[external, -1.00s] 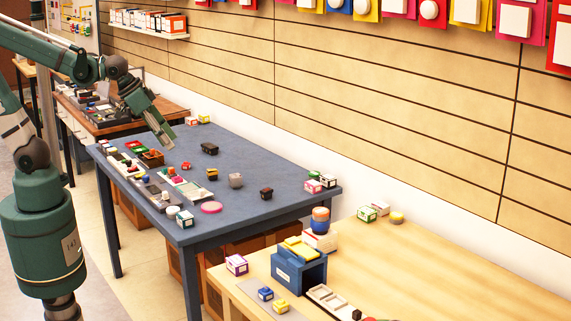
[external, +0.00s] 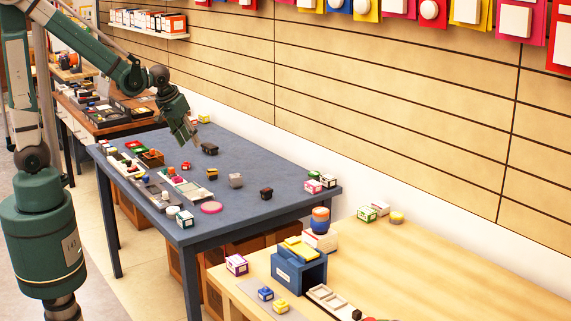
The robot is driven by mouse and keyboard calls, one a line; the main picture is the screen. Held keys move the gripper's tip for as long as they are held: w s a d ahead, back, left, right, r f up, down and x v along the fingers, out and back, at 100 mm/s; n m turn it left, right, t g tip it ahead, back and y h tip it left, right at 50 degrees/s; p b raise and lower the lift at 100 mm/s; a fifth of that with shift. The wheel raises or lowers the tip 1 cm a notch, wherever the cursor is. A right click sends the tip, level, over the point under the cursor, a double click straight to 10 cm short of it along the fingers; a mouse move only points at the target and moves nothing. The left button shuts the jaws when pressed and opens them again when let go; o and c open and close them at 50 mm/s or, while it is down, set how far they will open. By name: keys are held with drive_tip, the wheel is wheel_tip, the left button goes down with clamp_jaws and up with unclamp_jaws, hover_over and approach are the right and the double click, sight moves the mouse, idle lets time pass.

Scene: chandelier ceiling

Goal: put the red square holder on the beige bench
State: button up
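A small red object (external: 186,165), which may be the red square holder, sits on the blue-grey table. It is too small for me to be sure of its shape. The beige bench (external: 430,255) is the light wooden top at the lower right. My gripper (external: 193,142) hangs over the far left part of the blue-grey table, pointing down, above and slightly right of the red object in the picture. Its fingers are too small to show whether they are open or shut, and I see nothing clearly held.
A black block (external: 209,149), a grey block (external: 235,180) and a dark block (external: 266,193) stand on the blue-grey table (external: 245,215). Trays line its left side. On the bench, a blue box (external: 300,270) stands near the left edge; the bench's right part is clear.

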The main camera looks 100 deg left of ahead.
drive_tip(key=s+a+f+n+g, duration=0.1)
drive_tip(key=s+a+f+n, duration=0.3)
drive_tip(key=a, duration=0.5)
drive_tip(key=n+g, duration=0.2)
approach(186, 164)
drive_tip(key=shift+s+a+f, duration=0.35)
drive_tip(key=shift+a+f, duration=0.1)
drive_tip(key=shift+a, duration=0.35)
drive_tip(key=shift+b+x, duration=0.35)
drive_tip(key=shift+x, duration=0.95)
drive_tip(key=shift+b+x, duration=0.65)
drive_tip(key=shift+x, duration=1.95)
drive_tip(key=shift+w, duration=0.1)
drive_tip(key=shift+c, duration=0.3)
drive_tip(key=c, duration=0.9)
